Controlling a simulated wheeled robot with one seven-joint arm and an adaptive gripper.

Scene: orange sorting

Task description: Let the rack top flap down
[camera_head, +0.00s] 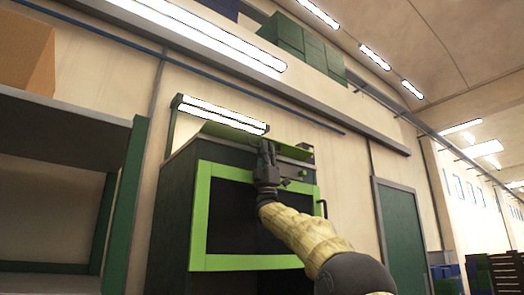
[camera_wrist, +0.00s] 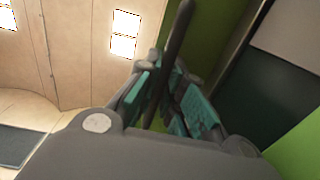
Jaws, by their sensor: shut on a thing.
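The rack is a dark green cabinet (camera_head: 172,225) with a bright green door frame (camera_head: 202,215) in the head view. Its green top flap (camera_head: 228,132) stands raised above the cabinet top, tilted; its exact angle is hard to tell. My gripper (camera_head: 266,152) is at the middle of the flap's front, above the door frame, and hides part of the flap. In the wrist view my gripper (camera_wrist: 165,100) has its teal pads on either side of a dark bar (camera_wrist: 178,40), apparently the flap's handle, and is shut on it. A green surface (camera_wrist: 215,40) lies just behind the bar.
A lamp fixture (camera_head: 220,115) hangs on the wall just above the flap. An open shelf unit (camera_head: 130,190) stands to the left. A green wall door (camera_head: 400,225) is to the right.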

